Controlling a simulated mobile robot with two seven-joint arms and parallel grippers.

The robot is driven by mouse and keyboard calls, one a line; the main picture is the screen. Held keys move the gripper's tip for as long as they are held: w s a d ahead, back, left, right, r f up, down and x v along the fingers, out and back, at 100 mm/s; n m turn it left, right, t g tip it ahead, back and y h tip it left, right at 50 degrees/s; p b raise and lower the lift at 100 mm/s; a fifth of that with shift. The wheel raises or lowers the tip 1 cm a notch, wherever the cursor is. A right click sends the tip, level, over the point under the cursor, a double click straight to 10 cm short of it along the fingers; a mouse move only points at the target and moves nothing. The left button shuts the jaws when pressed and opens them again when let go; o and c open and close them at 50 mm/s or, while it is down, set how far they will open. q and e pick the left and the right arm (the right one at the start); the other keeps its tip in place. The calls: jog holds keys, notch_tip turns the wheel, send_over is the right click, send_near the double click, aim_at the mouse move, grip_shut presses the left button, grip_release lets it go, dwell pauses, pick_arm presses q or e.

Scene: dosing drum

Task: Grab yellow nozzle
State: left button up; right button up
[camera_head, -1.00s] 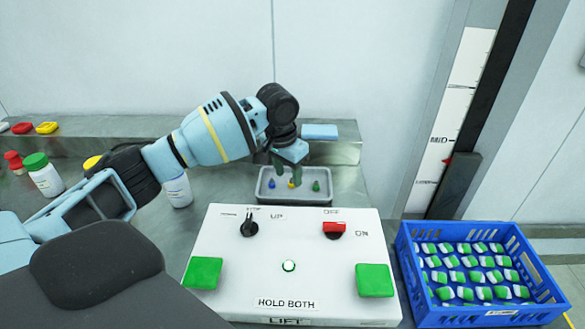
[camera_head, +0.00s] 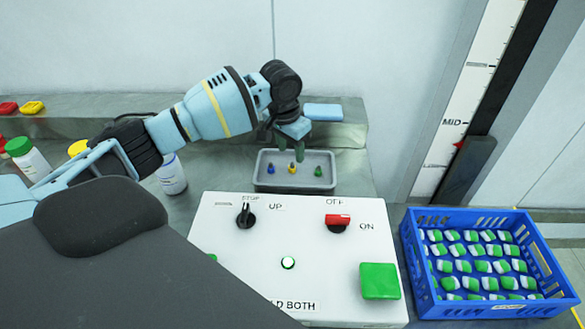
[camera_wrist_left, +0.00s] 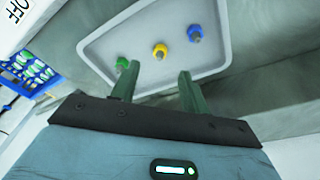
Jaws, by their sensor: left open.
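The yellow nozzle (camera_head: 292,168) stands in a grey tray (camera_head: 262,182) between a blue nozzle (camera_head: 271,169) and a green nozzle (camera_head: 318,171). In the left wrist view, the yellow nozzle (camera_wrist_left: 160,50) shows just beyond the gap between my fingertips. The green nozzle (camera_wrist_left: 122,63) is close to one fingertip there, and the blue nozzle (camera_wrist_left: 195,33) is farther off. My left gripper (camera_head: 293,149) is open and empty, pointing down above the tray; its fingers also show in the left wrist view (camera_wrist_left: 159,70). My right gripper is not in view.
A white control box (camera_head: 285,230) with switches and buttons stands in front of the tray. A blue crate (camera_head: 425,305) of green-and-white items is at the right. White bottles (camera_head: 172,178) stand at the left. A light-blue block (camera_head: 323,111) lies on the ledge behind.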

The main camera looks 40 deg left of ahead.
aim_at(292, 167)
pick_arm(q)
jog(key=shift+f, duration=2.55)
jog(key=shift+d, duration=0.1)
grip_shut()
